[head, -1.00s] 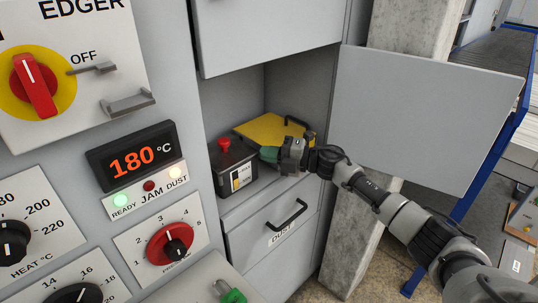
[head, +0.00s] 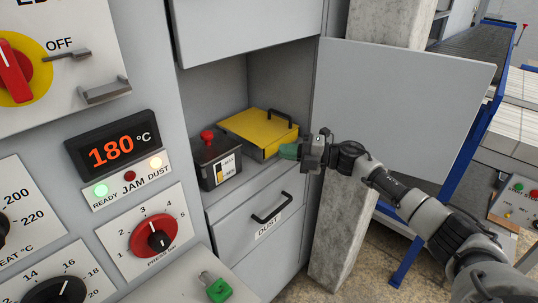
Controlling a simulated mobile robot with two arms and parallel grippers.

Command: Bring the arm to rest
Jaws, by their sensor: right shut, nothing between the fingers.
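My right arm comes in from the lower right. Its gripper (head: 288,152) is shut and empty, with green fingertips, in front of the open compartment near its right edge. Behind the fingertips is a yellow box lid (head: 255,130) with a black handle. I cannot tell whether the fingertips touch the yellow lid's box. My left gripper is not in view.
A dark container with a red cap (head: 218,165) stands beside the yellow lid. The compartment door (head: 400,100) hangs open, behind my arm. A DUST drawer (head: 262,222) is below. The control panel (head: 90,215) fills the left. A concrete post (head: 345,225) stands beneath my arm.

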